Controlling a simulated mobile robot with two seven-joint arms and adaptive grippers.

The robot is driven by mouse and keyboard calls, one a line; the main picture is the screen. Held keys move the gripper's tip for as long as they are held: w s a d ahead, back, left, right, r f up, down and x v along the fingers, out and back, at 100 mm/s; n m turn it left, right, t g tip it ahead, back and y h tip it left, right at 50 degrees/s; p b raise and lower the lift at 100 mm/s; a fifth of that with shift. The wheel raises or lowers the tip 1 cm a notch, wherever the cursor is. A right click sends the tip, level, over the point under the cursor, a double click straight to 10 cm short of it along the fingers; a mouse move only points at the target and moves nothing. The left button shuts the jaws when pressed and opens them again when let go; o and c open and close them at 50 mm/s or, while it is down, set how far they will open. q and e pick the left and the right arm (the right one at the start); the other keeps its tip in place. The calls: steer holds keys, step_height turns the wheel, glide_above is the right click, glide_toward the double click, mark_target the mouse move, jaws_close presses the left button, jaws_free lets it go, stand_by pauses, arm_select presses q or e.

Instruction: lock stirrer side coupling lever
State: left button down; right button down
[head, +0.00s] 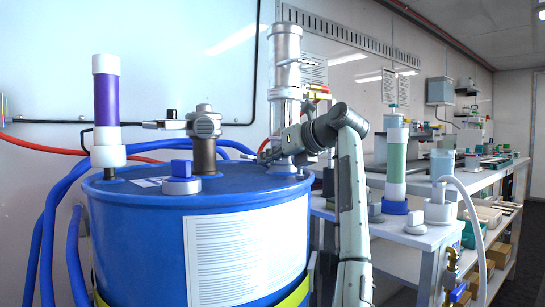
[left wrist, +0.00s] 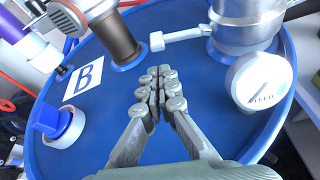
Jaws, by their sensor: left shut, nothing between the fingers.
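A silver metal column (head: 286,85), which looks like the stirrer side, stands on the blue drum (head: 130,235). In the left wrist view, a light grey lever (left wrist: 180,37) sticks out leftward from the foot of this column (left wrist: 245,25). My left gripper (head: 266,156) is over the drum lid beside the column's foot. In the left wrist view its fingers (left wrist: 160,72) are shut and empty, pointing toward the lever with a gap between. In the head view the arm and gripper hide part of the column's foot. My right gripper is not in view.
A brown pipe (head: 203,155) with a metal head stands on the lid. A blue-handled cap (head: 181,180), a purple cylinder (head: 107,105) and a round gauge (left wrist: 262,82) are nearby. A white bench (head: 400,235) with lab items is at right.

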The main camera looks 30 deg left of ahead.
mark_target(254, 178)
arm_select(q)
steer(key=x, duration=0.5)
steer(key=shift+w+a+f, duration=0.15)
steer(key=shift+a, duration=0.1)
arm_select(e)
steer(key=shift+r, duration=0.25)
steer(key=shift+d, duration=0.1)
